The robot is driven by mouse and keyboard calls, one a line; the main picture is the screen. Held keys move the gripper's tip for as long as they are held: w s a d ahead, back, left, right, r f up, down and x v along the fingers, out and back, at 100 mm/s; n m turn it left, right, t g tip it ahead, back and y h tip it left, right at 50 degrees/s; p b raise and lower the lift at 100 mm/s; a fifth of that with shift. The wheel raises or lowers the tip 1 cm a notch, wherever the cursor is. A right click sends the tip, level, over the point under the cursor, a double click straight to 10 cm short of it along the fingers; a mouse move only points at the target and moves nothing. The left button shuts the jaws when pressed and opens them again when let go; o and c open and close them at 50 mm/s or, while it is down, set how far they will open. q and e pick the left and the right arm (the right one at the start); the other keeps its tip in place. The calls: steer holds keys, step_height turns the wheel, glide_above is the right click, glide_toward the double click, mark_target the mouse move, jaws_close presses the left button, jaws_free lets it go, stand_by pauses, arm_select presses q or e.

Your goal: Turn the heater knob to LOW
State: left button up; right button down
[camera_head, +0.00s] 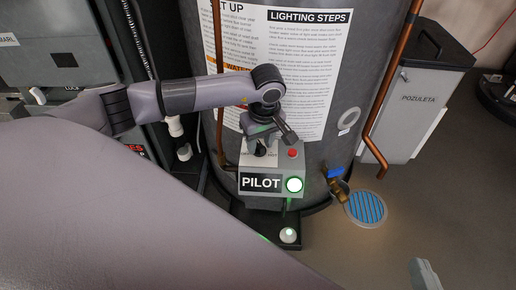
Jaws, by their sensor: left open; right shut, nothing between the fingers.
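The heater's control box (314,182) is a grey box low on the front of the dark cylindrical tank (340,100). My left gripper (266,143) is open and points down over the top left of the box, where the knob is mostly hidden. I cannot tell whether the fingers touch the knob, and its setting is not readable.
Copper pipes (393,85) run beside the tank. A brass valve with a blue handle (336,173) sticks out right of the box, above a round floor drain (367,208). A grey bin (425,95) stands at the right. My own arm covers the lower left.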

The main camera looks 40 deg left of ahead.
arm_select(q)
jaws_close()
steer(key=m, duration=0.4)
steer(key=shift+m+t+b, duration=0.3)
steer(key=shift+b, duration=0.1)
steer(key=shift+a+h, duration=0.1)
steer(key=shift+h, duration=0.2)
steer(key=shift+m, duration=0.6)
steer(key=m, duration=0.3)
steer(key=shift+s+h+b, duration=0.1)
steer(key=shift+h+b, duration=0.2)
steer(key=shift+b, duration=0.1)
steer(key=shift+m, duration=0.3)
steer(key=m, duration=0.2)
steer(key=shift+a+f+m+b, duration=0.1)
steer(key=shift+m+b, duration=0.2)
steer(key=shift+b, duration=0.05)
steer(key=shift+o, duration=0.6)
jaws_free()
